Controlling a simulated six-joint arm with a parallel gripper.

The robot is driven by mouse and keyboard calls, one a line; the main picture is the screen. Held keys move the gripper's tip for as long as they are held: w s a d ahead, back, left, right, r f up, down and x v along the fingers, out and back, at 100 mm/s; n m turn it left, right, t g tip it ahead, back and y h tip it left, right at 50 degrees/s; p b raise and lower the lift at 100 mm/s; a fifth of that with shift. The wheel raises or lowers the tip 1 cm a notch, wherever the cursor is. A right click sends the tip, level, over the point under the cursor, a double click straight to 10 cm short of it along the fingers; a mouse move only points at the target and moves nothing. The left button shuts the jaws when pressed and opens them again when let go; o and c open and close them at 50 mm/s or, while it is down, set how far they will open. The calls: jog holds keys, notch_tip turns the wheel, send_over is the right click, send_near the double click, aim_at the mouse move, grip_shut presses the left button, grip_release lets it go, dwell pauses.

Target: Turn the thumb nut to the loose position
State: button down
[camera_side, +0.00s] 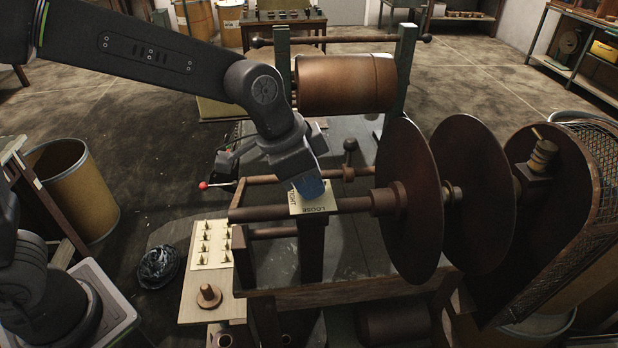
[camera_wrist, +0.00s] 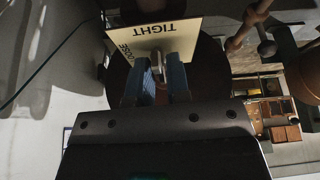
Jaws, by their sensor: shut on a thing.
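The label plate (camera_side: 328,200) sits on top of a post at the front of the winding machine. It reads LOOSE on its near edge and TIGHT on its left edge. In the wrist view the plate (camera_wrist: 185,32) shows TIGHT and part of LOOSE. My gripper (camera_side: 308,190) points down onto the plate, its blue fingers close together. In the wrist view my gripper (camera_wrist: 161,75) has one finger on each side of the thumb nut (camera_wrist: 158,63) and is shut on it. The fingers hide most of the nut, so its pointing direction cannot be told.
A horizontal shaft (camera_side: 345,205) runs beside the plate to large brown discs (camera_side: 411,200) on the right. A copper-coloured roll (camera_side: 346,83) lies behind. A red-knobbed lever (camera_side: 203,186) is to the left. A board with several brass pegs (camera_side: 210,262) stands at front left.

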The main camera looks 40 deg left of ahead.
jog(key=n+y, duration=0.1)
jog(key=n, duration=0.2)
jog(key=shift+d+n+t, duration=0.1)
jog(key=shift+n+t, duration=0.3)
jog(key=n+y, duration=0.2)
jog(key=n, duration=0.2)
jog(key=shift+n, duration=0.3)
jog(key=n+y, duration=0.1)
jog(key=n, duration=0.3)
jog(key=shift+d+y, duration=0.1)
jog(key=shift+y, duration=0.3)
jog(key=shift+n+g+y, duration=0.5)
jog(key=shift+n+y, duration=0.1)
jog(key=shift+n, duration=1.7)
jog(key=shift+f, duration=0.1)
jog(key=c, duration=1.2)
grip_release()
jog(key=shift+r, duration=0.2)
jog(key=v, duration=1.3)
jog(key=shift+s+d+r, duration=0.15)
jog(key=shift+d+r, duration=0.05)
jog(key=shift+d, duration=0.05)
